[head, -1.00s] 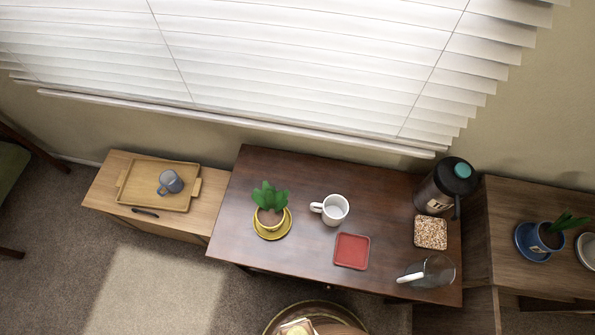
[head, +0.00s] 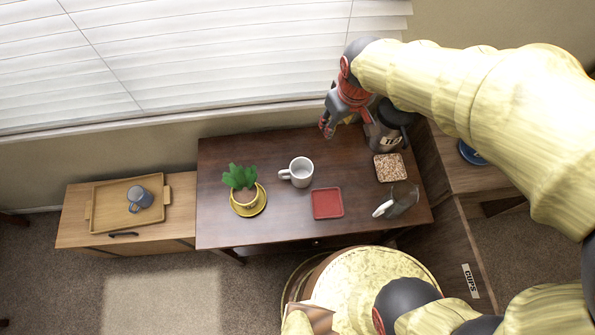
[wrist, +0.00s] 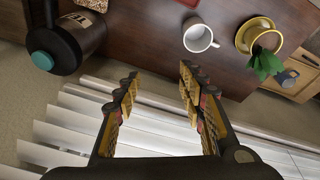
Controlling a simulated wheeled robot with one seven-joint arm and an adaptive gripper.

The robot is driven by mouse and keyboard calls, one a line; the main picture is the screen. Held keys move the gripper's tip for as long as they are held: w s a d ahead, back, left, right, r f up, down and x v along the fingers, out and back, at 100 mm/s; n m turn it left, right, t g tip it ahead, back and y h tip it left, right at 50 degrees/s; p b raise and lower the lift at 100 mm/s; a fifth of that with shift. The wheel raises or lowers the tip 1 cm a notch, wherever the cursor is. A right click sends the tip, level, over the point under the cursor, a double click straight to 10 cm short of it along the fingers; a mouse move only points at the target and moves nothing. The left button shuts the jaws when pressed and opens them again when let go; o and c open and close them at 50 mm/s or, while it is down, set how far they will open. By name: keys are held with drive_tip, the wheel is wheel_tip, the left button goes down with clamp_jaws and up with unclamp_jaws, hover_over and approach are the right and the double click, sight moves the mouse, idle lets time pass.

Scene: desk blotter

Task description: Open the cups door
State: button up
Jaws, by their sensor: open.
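The cups door (head: 455,255) is a brown wood panel with a white "CUPS" label (head: 472,281), low at the right in the head view. It appears swung out from the front of the right cabinet (head: 462,150), with a dark gap beside it. My gripper (head: 327,127) is above the back of the dark table, far from the door. In the wrist view my gripper (wrist: 158,80) is open, with nothing between its fingers. The wrist view does not show the door.
The dark table (head: 290,222) holds a plant (head: 241,182), a white mug (head: 299,172), a red coaster (head: 328,203), a glass pitcher (head: 400,202), a cork-like coaster (head: 390,167) and a dark flask (head: 384,135). A tray (head: 100,212) lies at the left. Window blinds (head: 200,55) hang behind.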

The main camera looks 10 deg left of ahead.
drive_tip(key=a+f+n+g+p, duration=0.1)
drive_tip(key=a+f+n, duration=0.3)
drive_tip(key=a+f, duration=0.6)
drive_tip(key=n+g+h+p, duration=0.1)
drive_tip(key=n, duration=0.1)
hover_over(282, 173)
drive_tip(key=w, duration=0.2)
wheel_tip(282, 173, down, 10)
drive_tip(key=f, duration=0.2)
drive_tip(key=s+a+f, duration=0.1)
drive_tip(key=shift+a+n+b, duration=0.1)
drive_tip(key=shift+n+b, duration=0.2)
drive_tip(key=f, duration=0.1)
drive_tip(key=f+b, duration=0.1)
drive_tip(key=f, duration=0.2)
drive_tip(key=shift+d+f+b, duration=0.35)
drive_tip(key=shift+f+b, duration=0.05)
drive_tip(key=shift+f, duration=0.4)
drive_tip(key=shift+c, duration=0.2)
clamp_jaws()
drive_tip(key=shift+r, duration=0.1)
